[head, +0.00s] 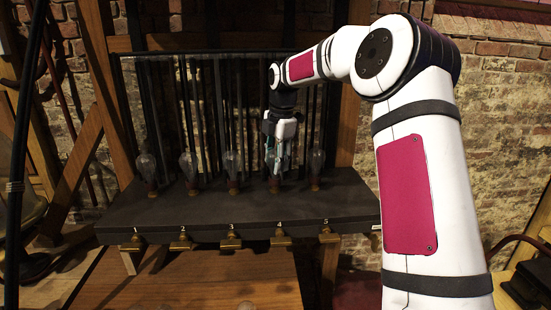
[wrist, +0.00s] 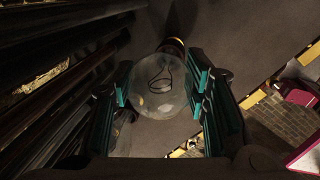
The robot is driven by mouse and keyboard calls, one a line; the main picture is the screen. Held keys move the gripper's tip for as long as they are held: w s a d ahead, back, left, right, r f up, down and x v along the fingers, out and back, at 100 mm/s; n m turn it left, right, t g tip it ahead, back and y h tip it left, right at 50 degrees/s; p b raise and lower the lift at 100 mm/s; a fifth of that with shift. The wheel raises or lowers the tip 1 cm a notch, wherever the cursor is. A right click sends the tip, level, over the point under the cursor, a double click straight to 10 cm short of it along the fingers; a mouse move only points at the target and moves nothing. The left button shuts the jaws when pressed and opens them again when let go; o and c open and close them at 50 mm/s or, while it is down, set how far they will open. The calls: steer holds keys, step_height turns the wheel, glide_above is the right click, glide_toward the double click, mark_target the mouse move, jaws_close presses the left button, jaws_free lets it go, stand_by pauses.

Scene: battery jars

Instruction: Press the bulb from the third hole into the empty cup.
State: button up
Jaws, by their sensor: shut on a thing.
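My gripper (head: 279,160) points down over the dark shelf at the fourth position from the left. In the wrist view its teal-padded fingers (wrist: 160,92) are closed on both sides of a clear glass bulb (wrist: 158,88), with a dark filament loop inside. The bulb's base points down toward a cup with an amber ring (wrist: 175,44). In the head view a reddish cup (head: 274,185) shows just under the fingers. I cannot tell whether the bulb's base is seated in it. The fingers hide most of this bulb in the head view.
Clear bulbs stand upright at the first (head: 147,166), second (head: 188,165), third (head: 233,163) and fifth (head: 316,165) positions. Dark vertical rods (head: 205,110) rise behind them. Numbered brass fittings (head: 230,243) line the shelf's front edge. Another bulb top (head: 246,306) shows at the bottom edge.

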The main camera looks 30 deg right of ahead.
steer(key=o, duration=1)
